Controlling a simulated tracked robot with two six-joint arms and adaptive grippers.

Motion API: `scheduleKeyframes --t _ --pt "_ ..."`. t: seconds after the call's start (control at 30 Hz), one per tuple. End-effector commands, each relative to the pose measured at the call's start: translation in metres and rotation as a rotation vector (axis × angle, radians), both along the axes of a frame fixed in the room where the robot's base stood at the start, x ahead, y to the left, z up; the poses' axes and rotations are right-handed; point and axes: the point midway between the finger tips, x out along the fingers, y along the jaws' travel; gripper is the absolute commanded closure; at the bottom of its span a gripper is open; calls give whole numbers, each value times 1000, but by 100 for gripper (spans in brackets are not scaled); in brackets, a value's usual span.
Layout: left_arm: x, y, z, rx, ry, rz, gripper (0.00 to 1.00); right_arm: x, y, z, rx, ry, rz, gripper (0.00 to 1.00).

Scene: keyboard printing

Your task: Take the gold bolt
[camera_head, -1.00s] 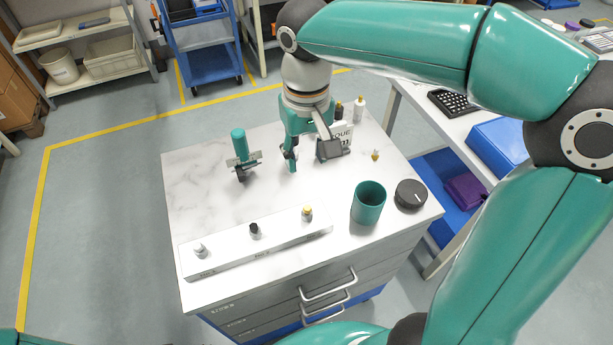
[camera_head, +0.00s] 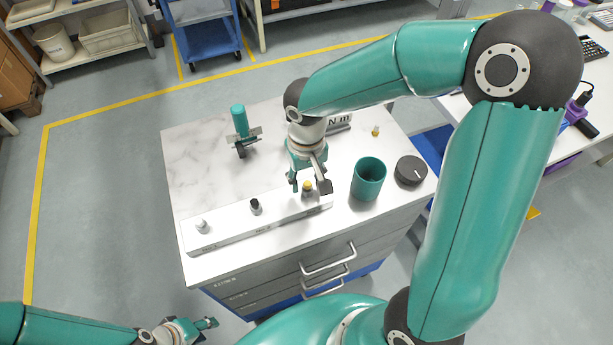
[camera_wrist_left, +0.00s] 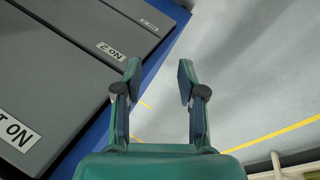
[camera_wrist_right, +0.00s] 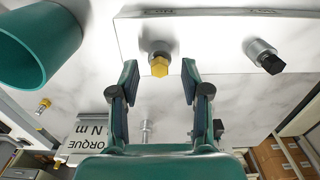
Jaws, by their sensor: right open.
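The gold bolt (camera_head: 308,187) stands at the right end of a white bar-shaped rack (camera_head: 228,233). In the right wrist view its gold hex head (camera_wrist_right: 160,67) is framed between my right fingertips. My right gripper (camera_head: 309,183) is open at the gold bolt; I cannot tell how far the head is between the fingers. It touches nothing that I can make out. My left gripper (camera_head: 208,324) is low at the bottom left, off the cabinet. In the left wrist view (camera_wrist_left: 159,72) it is open and empty, pointing past the cabinet drawers.
A black-topped bolt (camera_head: 255,205) and a silver one (camera_head: 201,225) stand on the same rack. A teal cup (camera_head: 368,178) and black knob (camera_head: 410,171) are to the right. A small gold-tipped piece (camera_head: 375,130) and a teal-handled tool (camera_head: 240,125) stand farther back.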

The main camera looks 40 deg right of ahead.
Motion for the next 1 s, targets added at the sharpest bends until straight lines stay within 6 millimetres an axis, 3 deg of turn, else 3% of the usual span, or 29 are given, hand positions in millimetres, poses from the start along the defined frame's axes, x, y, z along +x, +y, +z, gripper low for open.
scheduleKeyframes --t 0.33,0.6,0.7,0.73,0.8,1.0 --pt "0 0 0 0 0 0 60 0 0 -3 0 1 0 55" --pt "0 0 0 0 0 0 60 0 0 -3 0 0 0 100" --pt "0 0 0 0 0 0 60 0 0 -3 0 0 0 100" --pt "0 0 0 0 0 0 60 0 0 -3 0 0 0 87" --pt "0 0 0 0 0 0 60 0 0 -3 0 0 0 99" --pt "0 0 0 0 0 0 60 0 0 -3 0 0 0 100"
